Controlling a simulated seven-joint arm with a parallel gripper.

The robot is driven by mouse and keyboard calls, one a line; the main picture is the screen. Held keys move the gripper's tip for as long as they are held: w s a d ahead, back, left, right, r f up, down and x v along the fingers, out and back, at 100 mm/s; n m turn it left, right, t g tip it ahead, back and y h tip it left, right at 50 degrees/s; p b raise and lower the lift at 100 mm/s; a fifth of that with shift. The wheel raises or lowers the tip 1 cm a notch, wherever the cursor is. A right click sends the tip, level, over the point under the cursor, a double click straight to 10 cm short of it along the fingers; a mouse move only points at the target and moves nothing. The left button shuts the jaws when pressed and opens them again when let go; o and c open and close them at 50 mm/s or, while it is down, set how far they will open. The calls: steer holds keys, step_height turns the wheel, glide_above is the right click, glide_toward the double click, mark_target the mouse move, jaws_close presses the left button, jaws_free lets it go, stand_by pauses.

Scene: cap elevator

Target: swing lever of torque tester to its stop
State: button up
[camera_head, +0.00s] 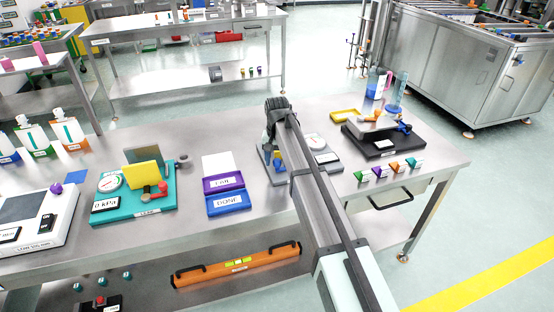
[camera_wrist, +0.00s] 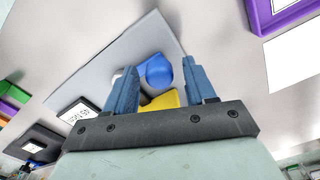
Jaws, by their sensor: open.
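In the wrist view a flat grey base plate (camera_wrist: 95,78) carries a round blue knob (camera_wrist: 158,70) and a yellow part (camera_wrist: 162,100). This looks like the torque tester and its lever, though no readable name shows. My gripper (camera_wrist: 190,62) is open, with one blue finger on each side of the knob and yellow part in the picture. I cannot tell whether either finger touches them. In the head view my arm covers most of this grey device (camera_head: 264,161), and my fingertips are hidden.
A teal gauge unit (camera_head: 125,213) and purple and blue trays (camera_head: 226,203) stand left of my arm. A dark-based fixture (camera_head: 383,146), a yellow tray (camera_head: 345,115) and several coloured clips (camera_head: 394,169) stand to the right. Bare bench shows between them.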

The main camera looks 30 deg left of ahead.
steer(key=shift+r, duration=0.1)
step_height(320, 180, up, 14)
steer(key=shift+f, duration=0.2)
stand_by(0.3)
stand_by(0.5)
